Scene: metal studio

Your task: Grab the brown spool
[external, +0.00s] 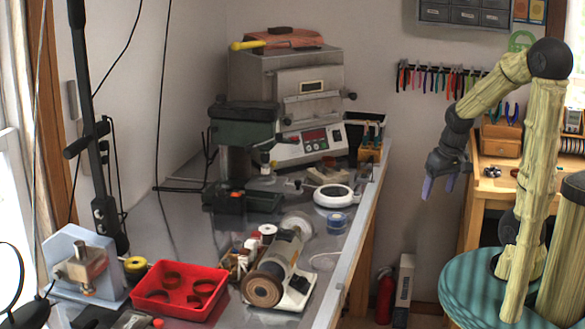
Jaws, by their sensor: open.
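My gripper (439,186) hangs in the air right of the metal workbench, pointing down with its two purple fingers apart and nothing between them. A small white-rimmed spool with a reddish-brown middle (268,233) stands on the bench, left of and below my gripper in the picture. A round brown wheel (262,289) sits at the near end of a grey cylindrical machine. I cannot tell for sure which of these is the brown spool. My gripper is well apart from both.
The metal bench (190,245) holds a red tray (180,291) with brown rings, a yellow spool (135,266), blue tape (337,221) and a white ring-shaped device (334,195). A wooden desk (500,177) stands behind my arm. A red extinguisher (384,297) stands on the floor.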

